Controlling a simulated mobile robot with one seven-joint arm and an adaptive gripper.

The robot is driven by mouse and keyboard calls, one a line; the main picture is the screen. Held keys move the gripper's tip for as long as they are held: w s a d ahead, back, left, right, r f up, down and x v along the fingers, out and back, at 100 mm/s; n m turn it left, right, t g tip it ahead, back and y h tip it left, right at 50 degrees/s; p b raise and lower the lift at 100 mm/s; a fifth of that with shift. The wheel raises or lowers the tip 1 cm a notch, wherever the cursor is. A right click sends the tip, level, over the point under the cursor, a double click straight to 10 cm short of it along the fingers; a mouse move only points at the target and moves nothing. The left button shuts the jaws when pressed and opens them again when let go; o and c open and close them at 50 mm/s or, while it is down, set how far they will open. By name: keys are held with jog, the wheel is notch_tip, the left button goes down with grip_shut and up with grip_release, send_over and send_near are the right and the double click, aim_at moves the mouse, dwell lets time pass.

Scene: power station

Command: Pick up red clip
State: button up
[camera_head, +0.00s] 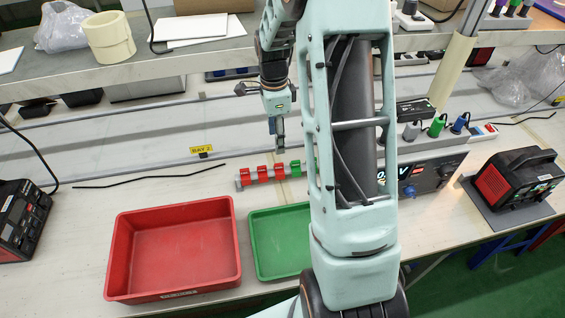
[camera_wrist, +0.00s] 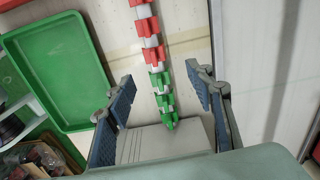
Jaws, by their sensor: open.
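Several red clips (camera_head: 262,174) sit in a row on a grey rail (camera_head: 271,178) lying on the bench. In the wrist view the red clips (camera_wrist: 144,25) fill the upper part of the rail, and green clips (camera_wrist: 160,80) the lower part. My gripper (camera_head: 277,140) is above and behind the rail in the head view. In the wrist view its two fingers (camera_wrist: 162,83) are spread wide, one on each side of the rail, with nothing held. The red clips lie beyond the fingertips. My arm hides the rail's right end in the head view.
A red tray (camera_head: 176,247) and a green tray (camera_head: 283,244) stand in front of the rail. Both look empty in the head view. A shelf (camera_head: 130,70) runs behind. Electrical units (camera_head: 512,184) stand at the right, and a black cable lies left of the rail.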

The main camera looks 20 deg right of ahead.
send_over(279, 164)
jog(key=shift+m, duration=0.3)
jog(key=f, duration=0.5)
jog(key=shift+w+a+f, duration=0.1)
jog(key=shift+w+f, duration=0.15)
jog(key=shift+w, duration=0.05)
jog(key=f, duration=0.3)
jog(key=f+p, duration=0.1)
jog(key=shift+s+f, duration=0.3)
jog(key=shift+f, duration=0.55)
jog(key=shift+c, duration=0.7)
jog(key=c, duration=0.8)
